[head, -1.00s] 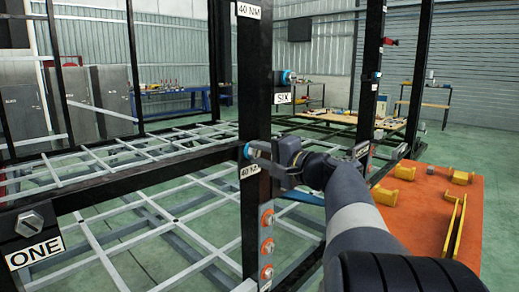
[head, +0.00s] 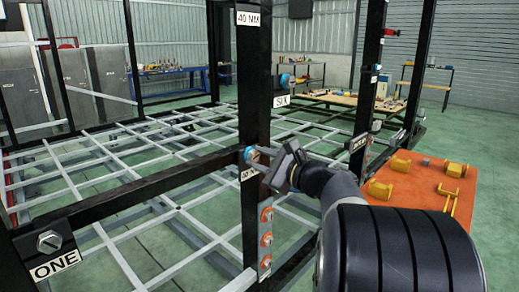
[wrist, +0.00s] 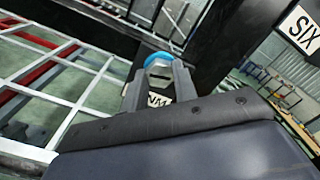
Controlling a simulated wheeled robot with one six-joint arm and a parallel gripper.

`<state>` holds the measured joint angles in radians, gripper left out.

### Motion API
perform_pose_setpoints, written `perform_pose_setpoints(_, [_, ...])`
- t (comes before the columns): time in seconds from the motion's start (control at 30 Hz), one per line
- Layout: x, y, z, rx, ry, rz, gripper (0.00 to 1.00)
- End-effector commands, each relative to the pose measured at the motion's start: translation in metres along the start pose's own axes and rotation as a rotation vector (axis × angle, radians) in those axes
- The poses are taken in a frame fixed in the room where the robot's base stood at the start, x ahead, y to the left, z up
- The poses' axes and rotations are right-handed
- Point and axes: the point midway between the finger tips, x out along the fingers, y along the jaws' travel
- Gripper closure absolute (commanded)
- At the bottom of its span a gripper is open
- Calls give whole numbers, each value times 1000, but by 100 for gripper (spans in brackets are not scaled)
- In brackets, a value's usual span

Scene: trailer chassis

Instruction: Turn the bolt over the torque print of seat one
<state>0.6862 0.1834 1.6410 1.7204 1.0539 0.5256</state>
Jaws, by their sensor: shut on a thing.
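A bolt with a blue collar (head: 251,155) sits on the black upright post, just above a white torque print (head: 249,174) that is partly covered. My gripper (head: 266,158) is at this bolt, tilted. In the wrist view, both fingers of my gripper (wrist: 158,82) close around the grey bolt head, with the blue collar (wrist: 158,58) behind it. Part of the print shows between the fingers, reading "NM". A grey hex bolt (head: 49,241) sits above the ONE label (head: 55,265) at the lower left.
Another print (head: 248,16), "40 NM", is high on the post. A blue-collared bolt (head: 286,80) sits above the SIX label (head: 281,101). Orange washers (head: 266,239) line the post below my gripper. An orange table (head: 415,195) with yellow parts stands right. Chassis bars cross the left.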

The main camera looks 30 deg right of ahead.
Motion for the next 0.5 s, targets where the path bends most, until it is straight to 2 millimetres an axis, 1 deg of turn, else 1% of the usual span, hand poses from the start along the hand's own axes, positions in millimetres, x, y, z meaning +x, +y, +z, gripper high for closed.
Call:
perform_pose_setpoints(0.03, [-1,0,-1,52,9,5,96])
perform_pose_setpoints(0.5, [-1,-1,0,499,9,3,96])
